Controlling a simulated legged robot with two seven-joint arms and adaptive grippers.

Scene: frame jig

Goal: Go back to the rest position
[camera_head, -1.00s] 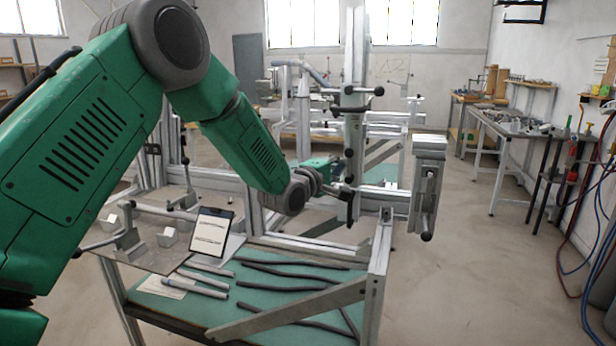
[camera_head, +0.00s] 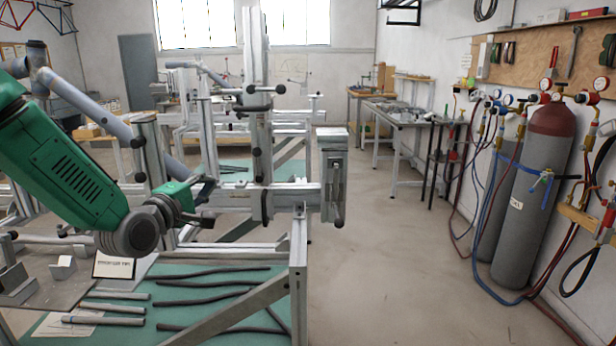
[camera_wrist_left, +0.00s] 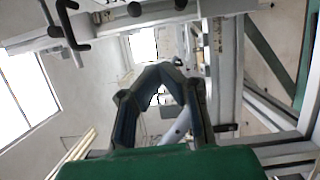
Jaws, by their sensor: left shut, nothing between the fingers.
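My left arm (camera_head: 65,165) is green with grey joints and comes in from the left in the head view. My left gripper (camera_head: 206,190) is beside the left part of the metal frame jig (camera_head: 290,200), above its table. Whether it touches the jig cannot be told in the head view. In the left wrist view the dark fingers of the left gripper (camera_wrist_left: 160,75) bend together at the tips, shut and empty. My right gripper is not in view.
The green table (camera_head: 185,285) bears dark bent rods (camera_head: 210,272), pale tubes (camera_head: 115,307) and a small sign (camera_head: 114,266). Clamps stick out from the jig's post. Gas cylinders (camera_head: 545,190) with hoses stand at the right wall. The floor (camera_head: 400,270) between is clear.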

